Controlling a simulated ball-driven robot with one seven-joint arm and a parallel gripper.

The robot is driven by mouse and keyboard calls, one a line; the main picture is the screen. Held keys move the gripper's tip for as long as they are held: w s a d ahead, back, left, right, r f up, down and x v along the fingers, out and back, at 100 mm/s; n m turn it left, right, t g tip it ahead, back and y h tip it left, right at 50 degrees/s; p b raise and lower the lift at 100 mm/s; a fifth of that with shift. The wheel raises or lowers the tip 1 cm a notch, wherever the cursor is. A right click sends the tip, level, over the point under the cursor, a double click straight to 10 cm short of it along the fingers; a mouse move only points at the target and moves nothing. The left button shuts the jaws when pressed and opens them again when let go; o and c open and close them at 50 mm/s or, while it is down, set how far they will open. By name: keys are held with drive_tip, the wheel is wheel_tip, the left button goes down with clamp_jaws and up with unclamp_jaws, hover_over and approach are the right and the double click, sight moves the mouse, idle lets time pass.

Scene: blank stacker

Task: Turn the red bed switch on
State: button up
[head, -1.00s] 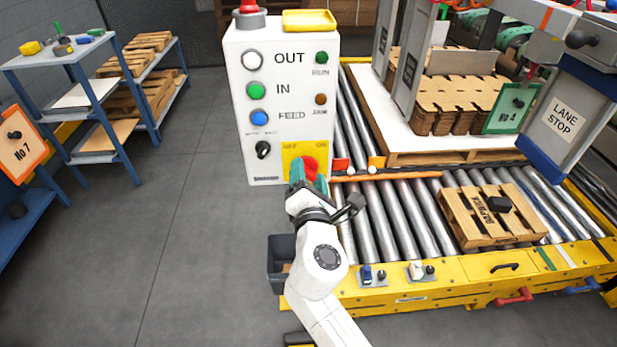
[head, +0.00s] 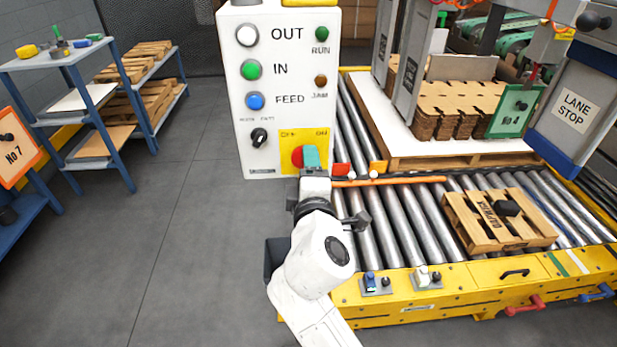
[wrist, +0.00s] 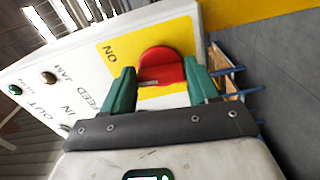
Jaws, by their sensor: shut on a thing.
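The red bed switch (head: 297,154) is a red knob on a yellow plate (head: 288,138) marked OFF and ON, low on the white control panel (head: 262,165). In the wrist view the red switch (wrist: 160,62) sits between the two teal fingers of my gripper (wrist: 159,72). My gripper (head: 307,157) is shut on it. In the head view a teal finger hides the right part of the knob, so its exact angle is hard to tell.
Above the switch are a black selector (head: 259,137), a blue FEED button (head: 255,101), a green IN button (head: 251,69) and a white OUT button (head: 247,35). A roller conveyor (head: 400,215) with a small pallet (head: 470,228) lies to the right.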

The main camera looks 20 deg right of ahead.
drive_tip(key=shift+f+m+b, duration=0.2)
drive_tip(key=shift+m+b, duration=1.15)
drive_tip(key=shift+m, duration=0.55)
drive_tip(key=shift+f+m+b, duration=0.15)
drive_tip(key=shift+m+b, duration=1.2)
drive_tip(key=shift+m, duration=0.55)
drive_tip(key=o, duration=1.1)
drive_tip(key=shift+r, duration=0.15)
drive_tip(key=shift+c, duration=0.2)
drive_tip(key=shift+s+a, duration=0.1)
drive_tip(key=shift+s, duration=0.05)
drive_tip(key=v, duration=1)
drive_tip(key=shift+s, duration=0.25)
drive_tip(key=shift+a, duration=0.1)
